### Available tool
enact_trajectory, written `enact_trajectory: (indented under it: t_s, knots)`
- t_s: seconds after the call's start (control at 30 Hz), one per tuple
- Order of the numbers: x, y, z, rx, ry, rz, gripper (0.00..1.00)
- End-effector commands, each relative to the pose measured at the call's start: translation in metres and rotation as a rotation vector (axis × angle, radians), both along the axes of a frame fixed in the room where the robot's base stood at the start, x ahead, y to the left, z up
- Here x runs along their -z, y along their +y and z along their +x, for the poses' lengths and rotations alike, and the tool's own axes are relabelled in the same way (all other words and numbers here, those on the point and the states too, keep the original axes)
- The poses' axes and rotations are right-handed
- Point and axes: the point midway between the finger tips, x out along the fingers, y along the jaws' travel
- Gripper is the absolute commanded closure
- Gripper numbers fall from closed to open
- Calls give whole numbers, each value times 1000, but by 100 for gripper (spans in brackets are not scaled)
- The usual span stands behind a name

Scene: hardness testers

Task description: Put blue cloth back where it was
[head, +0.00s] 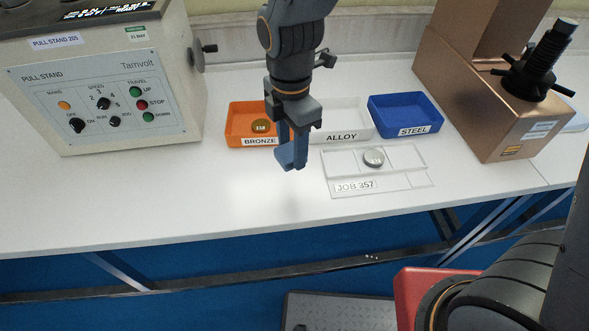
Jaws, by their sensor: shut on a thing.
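My gripper (298,160) hangs over the white bench, in front of the orange tray and left of the clear JOB 357 tray. It is shut on the blue cloth (287,157), a small folded-looking blue piece. The cloth appears to be above the bench top, though its exact height is hard to tell. The fingers and the cloth partly overlap in this view, so the grip itself is not clear. No marked place for the cloth is plain in this view.
Behind stand an orange BRONZE tray (236,136) holding a bronze disc, a white ALLOY tray (355,121) and a blue STEEL tray (405,109). The JOB 357 tray (404,160) holds a silver disc. A pull stand (110,90) is left, a copper-coloured machine (480,95) right. The bench front-left is clear.

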Motion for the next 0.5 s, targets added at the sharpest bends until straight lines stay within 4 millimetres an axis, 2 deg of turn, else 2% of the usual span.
enact_trajectory:
  t_s: [0.2,0.5]
  knots:
    - [36,-3,-1,1,5,-4,78]
    - [62,-2,0,1,4,-3,78]
